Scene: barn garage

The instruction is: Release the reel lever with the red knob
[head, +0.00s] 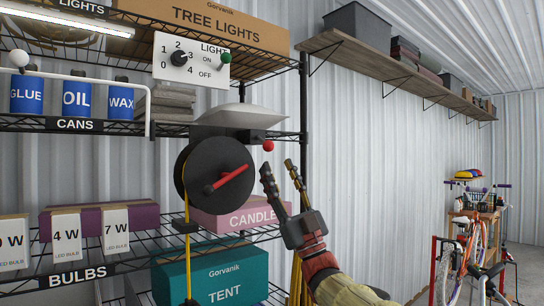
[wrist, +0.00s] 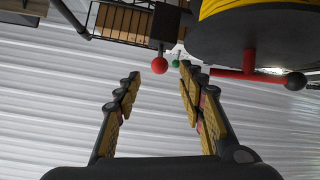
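The reel (head: 215,175) is a black drum mounted at the front of the shelving, with a yellow strap hanging from its left side and a red crank across its face. The lever's red knob (head: 268,146) sticks out at the reel's upper right. My gripper (head: 280,169) is open and empty, just below and right of the knob, its fingers pointing up. In the wrist view the red knob (wrist: 160,65) hangs beyond the fingertips, between their lines and apart from both. The reel (wrist: 260,35) fills the upper right there, with yellow strap on it.
A dial panel with a green-knobbed light switch (head: 226,58) is above the reel. Shelves with cans, bulb boxes, a pink candle box (head: 245,217) and a teal tent box (head: 215,275) surround it. The red crank (wrist: 235,74) lies close to the right finger.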

